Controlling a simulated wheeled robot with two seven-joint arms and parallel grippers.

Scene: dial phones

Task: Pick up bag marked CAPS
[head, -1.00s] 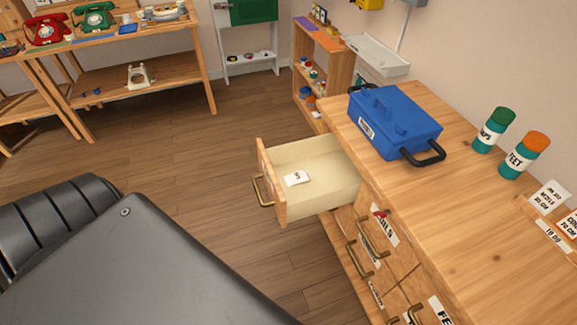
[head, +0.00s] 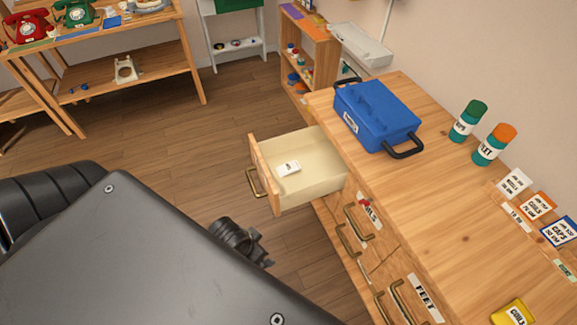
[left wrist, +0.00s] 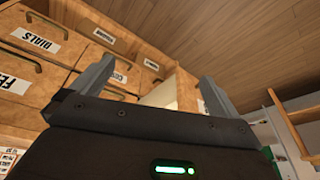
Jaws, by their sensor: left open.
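A small white packet (head: 288,168) lies flat in the open drawer (head: 318,182); its dark print is too small to read. A blue-edged card (head: 561,232) reading CAPS lies at the right of the worktop. My left gripper (left wrist: 157,72) is open in the left wrist view, with nothing between its fingers. Labelled drawer fronts show beyond it. In the head view a dark piece of my arm shows below the drawer, apart from it. My right gripper is not in view.
A blue toolbox (head: 375,115) stands on the worktop (head: 430,210) beside the open drawer. A yellow packet (head: 514,312) lies near the front. Floor left of the drawer is clear.

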